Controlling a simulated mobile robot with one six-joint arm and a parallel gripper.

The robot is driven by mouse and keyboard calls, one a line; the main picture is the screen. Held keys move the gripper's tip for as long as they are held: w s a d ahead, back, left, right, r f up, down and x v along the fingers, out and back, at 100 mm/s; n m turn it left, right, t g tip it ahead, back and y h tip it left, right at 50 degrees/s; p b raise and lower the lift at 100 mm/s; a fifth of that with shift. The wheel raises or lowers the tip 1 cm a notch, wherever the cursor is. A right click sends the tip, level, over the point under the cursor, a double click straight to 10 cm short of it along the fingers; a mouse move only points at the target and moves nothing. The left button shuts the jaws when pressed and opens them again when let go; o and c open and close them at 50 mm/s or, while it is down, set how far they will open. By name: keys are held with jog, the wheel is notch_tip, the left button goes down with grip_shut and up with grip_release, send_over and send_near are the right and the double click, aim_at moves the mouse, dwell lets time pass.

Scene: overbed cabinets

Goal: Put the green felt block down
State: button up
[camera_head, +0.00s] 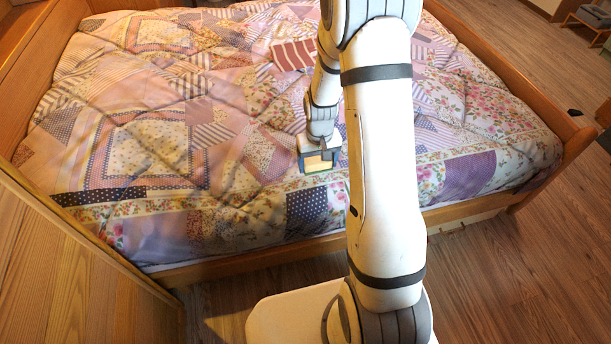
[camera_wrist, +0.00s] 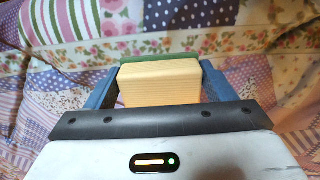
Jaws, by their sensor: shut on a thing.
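The green felt block is a pale wooden block (camera_wrist: 160,84) with a green felt layer on its far side in the wrist view. In the head view the block (camera_head: 318,162) shows pale wood with a green lower edge. My gripper (camera_wrist: 160,72) is shut on it, with one blue-grey finger on each side. In the head view my gripper (camera_head: 319,156) points down over the near part of the bed (camera_head: 160,150). I cannot tell whether the block touches the quilt.
A patchwork quilt covers the bed, with soft folds and wide free room left of my gripper. A red striped patch or item (camera_head: 294,55) lies farther back. The wooden bed rail (camera_head: 250,258) runs along the near side. A wooden panel (camera_head: 70,265) stands at lower left.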

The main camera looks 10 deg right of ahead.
aim_at(317, 171)
jog(key=shift+f+b, duration=0.5)
jog(key=shift+f, duration=1.6)
jog(key=shift+f, duration=0.25)
jog(key=o, duration=0.9)
jog(key=shift+r, duration=0.1)
